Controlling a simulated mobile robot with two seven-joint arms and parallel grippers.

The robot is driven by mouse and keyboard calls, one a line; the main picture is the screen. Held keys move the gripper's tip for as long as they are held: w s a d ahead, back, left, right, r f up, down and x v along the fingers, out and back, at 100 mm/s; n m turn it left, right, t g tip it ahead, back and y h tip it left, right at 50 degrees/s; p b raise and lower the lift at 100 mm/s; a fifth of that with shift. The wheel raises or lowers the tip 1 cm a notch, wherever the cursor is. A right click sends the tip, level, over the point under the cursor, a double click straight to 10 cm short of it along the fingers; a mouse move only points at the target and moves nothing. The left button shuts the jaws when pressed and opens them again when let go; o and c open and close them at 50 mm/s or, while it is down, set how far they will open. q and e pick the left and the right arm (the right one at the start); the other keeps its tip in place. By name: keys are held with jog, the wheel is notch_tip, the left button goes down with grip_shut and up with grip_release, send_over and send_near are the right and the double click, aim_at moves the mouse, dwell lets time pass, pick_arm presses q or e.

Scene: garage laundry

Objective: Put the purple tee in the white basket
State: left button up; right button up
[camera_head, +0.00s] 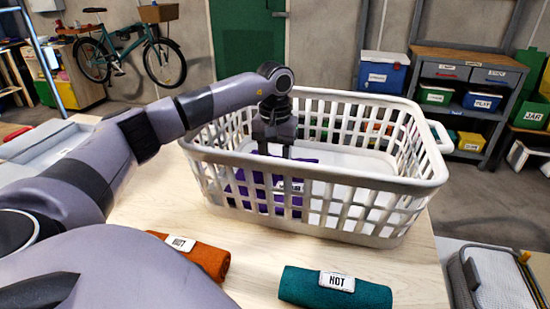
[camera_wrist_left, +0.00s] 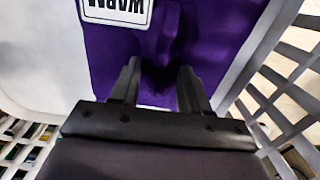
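The purple tee (camera_head: 258,192) lies inside the white basket (camera_head: 330,186), seen partly through the slats. The tee also fills the upper middle of the left wrist view (camera_wrist_left: 205,35), with a white "WARM" label at its top left. My left gripper (camera_head: 275,155) reaches down inside the basket, right over the tee. In the left wrist view its two fingers (camera_wrist_left: 160,75) stand apart, with purple cloth beyond and between them. I cannot tell whether the fingertips touch the cloth. My right gripper is in neither view.
The basket stands on a light wooden table (camera_head: 400,270). In front of it lie a rolled orange cloth (camera_head: 205,258) and a rolled teal cloth (camera_head: 335,290) labelled "HOT". A grey tray (camera_head: 45,145) is at the left. Shelves with labelled bins (camera_head: 470,100) stand behind at the right.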

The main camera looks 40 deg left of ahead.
pick_arm(q)
notch_tip(320, 180, up, 12)
jog(key=shift+r, duration=0.15)
dwell(0.4)
dwell(0.5)
